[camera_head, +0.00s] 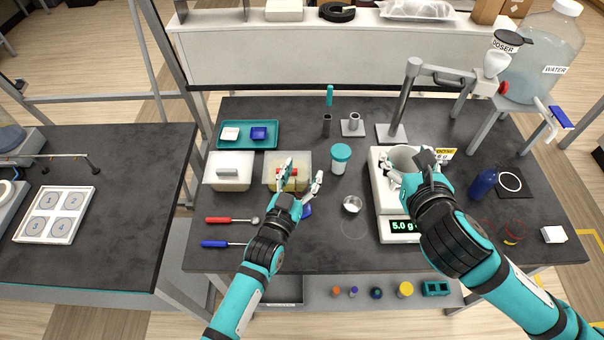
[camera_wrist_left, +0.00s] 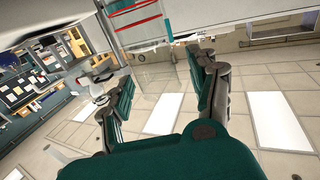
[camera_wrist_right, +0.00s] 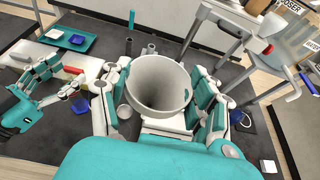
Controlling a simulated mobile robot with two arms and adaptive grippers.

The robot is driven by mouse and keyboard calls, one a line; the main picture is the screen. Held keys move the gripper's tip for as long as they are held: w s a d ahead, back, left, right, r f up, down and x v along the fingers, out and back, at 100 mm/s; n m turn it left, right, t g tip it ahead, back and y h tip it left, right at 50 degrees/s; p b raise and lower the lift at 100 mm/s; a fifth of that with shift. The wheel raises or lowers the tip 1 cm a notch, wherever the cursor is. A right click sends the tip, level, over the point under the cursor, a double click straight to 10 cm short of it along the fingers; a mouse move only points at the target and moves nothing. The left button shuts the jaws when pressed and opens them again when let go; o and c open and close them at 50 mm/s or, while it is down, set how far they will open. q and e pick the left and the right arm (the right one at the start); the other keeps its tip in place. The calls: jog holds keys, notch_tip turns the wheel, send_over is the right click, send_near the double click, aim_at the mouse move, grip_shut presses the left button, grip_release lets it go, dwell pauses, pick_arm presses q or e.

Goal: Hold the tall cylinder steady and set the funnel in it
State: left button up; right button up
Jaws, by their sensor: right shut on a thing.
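My right gripper (camera_head: 412,170) is shut on a grey, wide-mouthed open vessel (camera_head: 402,156) above the white scale (camera_head: 386,202). The right wrist view shows this vessel (camera_wrist_right: 160,115) between the fingers, mouth towards the camera. I cannot tell whether it is the funnel or whether it touches the scale. A dark, narrow upright cylinder (camera_head: 326,127) and a grey cylinder on a square base (camera_head: 353,124) stand at the back middle; which is the task's cylinder is unclear. My left gripper (camera_head: 304,176) is open by the clear bin, fingers apart, with nothing clearly held.
The scale's display (camera_head: 405,227) reads about 5.0 g. A teal tray (camera_head: 232,143), two bins and a teal-lidded jar (camera_head: 341,158) stand left of the scale. A blue bottle (camera_head: 482,183) stands right. Two screwdriver-like tools (camera_head: 222,220) lie front left.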

pick_arm(q)
jog(key=v, duration=1.2)
jog(key=shift+o, duration=0.4)
jog(key=shift+f, duration=0.5)
jog(key=x, duration=1.2)
jog(key=shift+f, duration=0.3)
grip_shut()
